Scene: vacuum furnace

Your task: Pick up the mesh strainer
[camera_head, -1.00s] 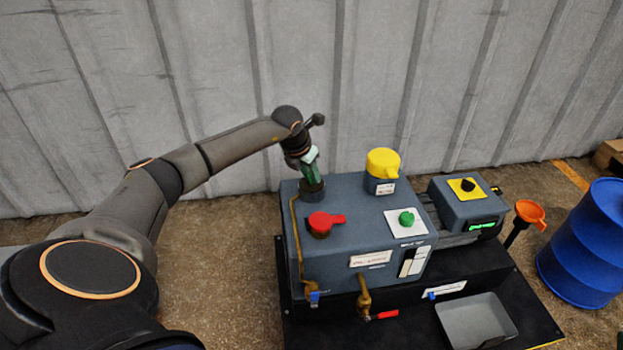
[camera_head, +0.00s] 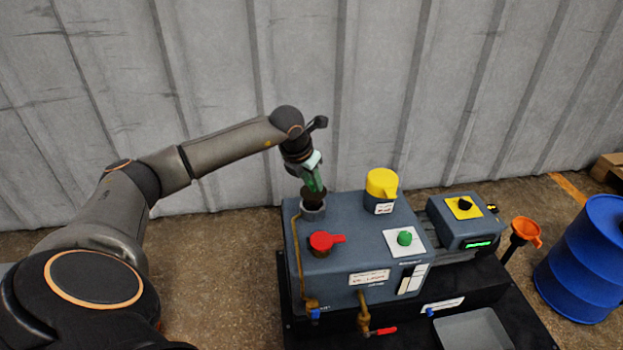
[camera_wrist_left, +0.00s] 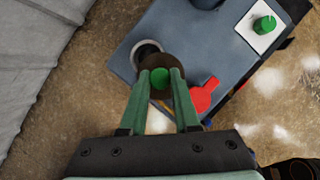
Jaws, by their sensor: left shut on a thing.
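The mesh strainer (camera_head: 313,193) is a dark brown round piece just above the grey round port at the back left corner of the machine's top. In the left wrist view the strainer (camera_wrist_left: 180,63) is a brown disc with a green knob at its middle. My left gripper (camera_head: 315,184), with green fingers, points down and is shut on the strainer's knob. The port (camera_wrist_left: 146,50) shows its dark opening partly beside the disc, so the strainer appears raised off it. The strainer's underside is hidden. My right gripper is not in view.
The grey-blue machine (camera_head: 340,262) carries a red-handled valve (camera_head: 322,242), a yellow cap (camera_head: 382,183) and a green knob (camera_head: 404,238). An orange funnel (camera_head: 526,231) and blue barrel (camera_head: 588,260) stand right. A corrugated wall (camera_head: 420,90) is behind. Air above the machine is clear.

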